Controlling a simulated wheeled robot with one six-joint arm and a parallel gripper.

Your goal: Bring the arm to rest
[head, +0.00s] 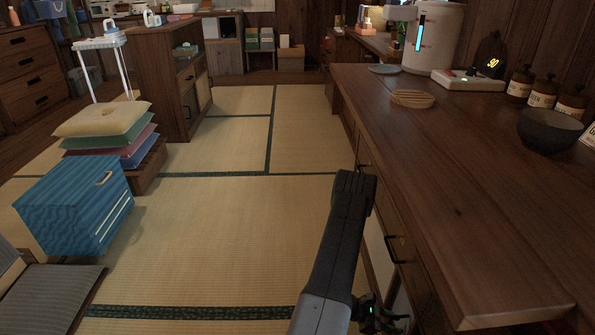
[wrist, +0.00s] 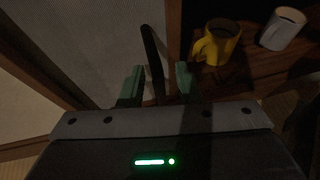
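My arm (head: 340,240) reaches down beside the front of the wooden counter in the head view. My gripper (wrist: 157,82) shows two green fingers standing apart in the wrist view. A dark curved handle (wrist: 150,45) appears between the fingers. I cannot tell whether they touch it, and no grip on it shows. In the head view the gripper is low by the counter front, partly hidden by my arm and cut off by the bottom edge.
A yellow mug (wrist: 217,42) and a white mug (wrist: 283,28) stand on wood right of my gripper. The wooden counter (head: 450,180) is close on the right. A blue box (head: 75,205) and stacked cushions (head: 105,122) stand left. The tatami floor (head: 225,225) between is clear.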

